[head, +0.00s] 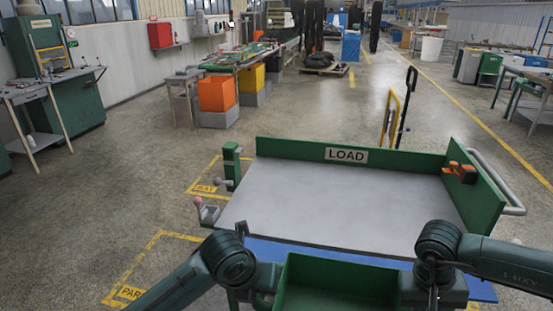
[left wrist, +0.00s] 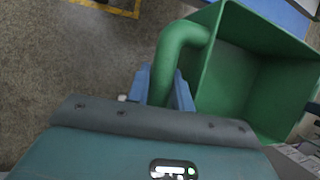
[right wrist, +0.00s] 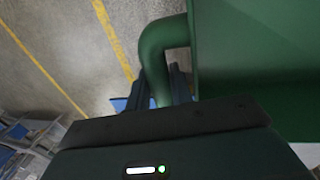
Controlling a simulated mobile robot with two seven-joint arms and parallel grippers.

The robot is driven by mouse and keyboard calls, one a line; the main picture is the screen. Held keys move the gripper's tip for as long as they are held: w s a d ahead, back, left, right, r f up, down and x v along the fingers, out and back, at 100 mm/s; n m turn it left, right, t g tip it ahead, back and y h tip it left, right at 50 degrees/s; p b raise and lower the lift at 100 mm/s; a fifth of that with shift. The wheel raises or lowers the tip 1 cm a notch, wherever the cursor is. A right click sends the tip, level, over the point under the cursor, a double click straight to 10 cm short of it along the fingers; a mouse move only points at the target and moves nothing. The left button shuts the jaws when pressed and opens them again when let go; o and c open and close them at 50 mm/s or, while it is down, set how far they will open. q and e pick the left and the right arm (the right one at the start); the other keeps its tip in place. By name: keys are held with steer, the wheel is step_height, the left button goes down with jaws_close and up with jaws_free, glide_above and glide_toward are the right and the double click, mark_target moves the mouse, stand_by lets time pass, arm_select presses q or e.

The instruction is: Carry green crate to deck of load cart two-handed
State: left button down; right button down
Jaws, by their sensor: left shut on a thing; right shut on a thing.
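The green crate (head: 338,283) is at the bottom centre of the head view, held between my two arms in front of the load cart. My left gripper (left wrist: 168,92) is shut on the crate's curved green handle, as the left wrist view shows. My right gripper (right wrist: 163,92) is shut on the handle on the other side of the crate (right wrist: 255,45). The crate looks empty in the left wrist view (left wrist: 235,80). The load cart's grey deck (head: 350,200) is bare and lies just beyond the crate, with a LOAD sign on its back wall.
Green walls bound the deck at the back (head: 290,148) and right (head: 490,192). An orange clamp-like part (head: 458,170) sits on the right wall. A green post (head: 231,165) and a red-knobbed lever (head: 199,202) stand at the left. The deck's near side has a blue edge (head: 320,254).

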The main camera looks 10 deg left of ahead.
arm_select(q)
steer(key=shift+w+d, duration=0.1)
steer(key=shift+d, duration=0.2)
arm_select(e)
steer(key=shift+w+d, duration=0.1)
steer(key=shift+d, duration=0.2)
arm_select(q)
steer(key=shift+a, duration=0.1)
arm_select(e)
steer(key=shift+a, duration=0.1)
